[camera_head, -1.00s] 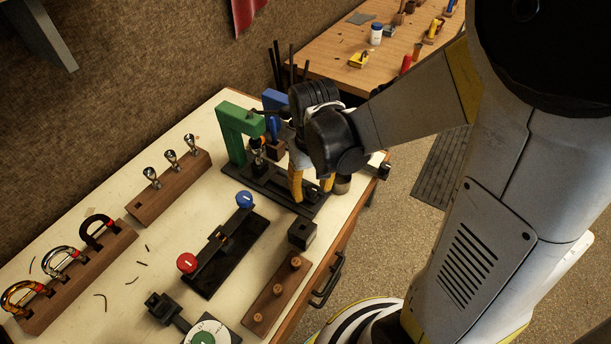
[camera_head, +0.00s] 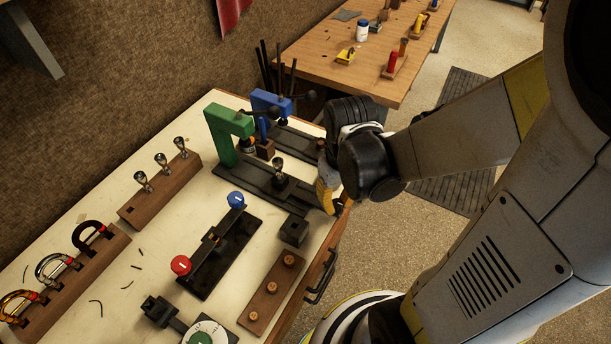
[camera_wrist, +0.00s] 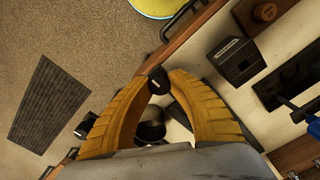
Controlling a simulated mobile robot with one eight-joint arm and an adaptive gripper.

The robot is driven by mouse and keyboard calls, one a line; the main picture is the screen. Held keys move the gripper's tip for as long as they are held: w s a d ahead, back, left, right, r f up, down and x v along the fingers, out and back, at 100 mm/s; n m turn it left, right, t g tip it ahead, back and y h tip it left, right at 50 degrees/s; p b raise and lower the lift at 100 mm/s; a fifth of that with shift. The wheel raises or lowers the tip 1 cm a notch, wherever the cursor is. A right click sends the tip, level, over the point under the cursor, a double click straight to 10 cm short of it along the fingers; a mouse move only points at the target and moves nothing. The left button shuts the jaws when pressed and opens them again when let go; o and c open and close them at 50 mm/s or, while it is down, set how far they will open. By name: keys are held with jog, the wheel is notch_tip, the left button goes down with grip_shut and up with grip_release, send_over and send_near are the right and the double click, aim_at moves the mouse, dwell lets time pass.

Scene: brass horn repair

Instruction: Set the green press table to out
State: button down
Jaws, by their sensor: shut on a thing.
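The green press (camera_head: 224,135) stands near the back of the cream bench on a long black base. Its table carries a small dark-and-silver piece (camera_head: 280,170), which sits on the base out in front of the green frame, clear of the press head. My gripper (camera_head: 330,207) is at the front end of that base, by the bench's edge. In the wrist view my yellow fingers (camera_wrist: 158,82) are closed on a small black knob (camera_wrist: 157,79). The knob's link to the table is mostly hidden by my fingers and wrist.
A blue press (camera_head: 270,103) stands just behind the green one. A black block (camera_head: 293,230) and a wooden peg strip (camera_head: 272,290) lie near the front edge. A black fixture with red and blue knobs (camera_head: 217,240) is to the left. Open floor lies to the right.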

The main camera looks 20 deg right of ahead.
jog(key=shift+s+d, duration=0.95)
jog(key=shift+s, duration=0.3)
jog(key=c, duration=1.2)
grip_release()
jog(key=shift+d, duration=0.1)
notch_tip(320, 180, up, 12)
jog(key=w+a+r+t, duration=0.3)
jog(key=w+a+t, duration=0.1)
jog(key=a+t, duration=0.3)
jog(key=shift+w+a+r, duration=0.15)
jog(key=shift+w+a, duration=0.05)
jog(key=shift+w, duration=0.1)
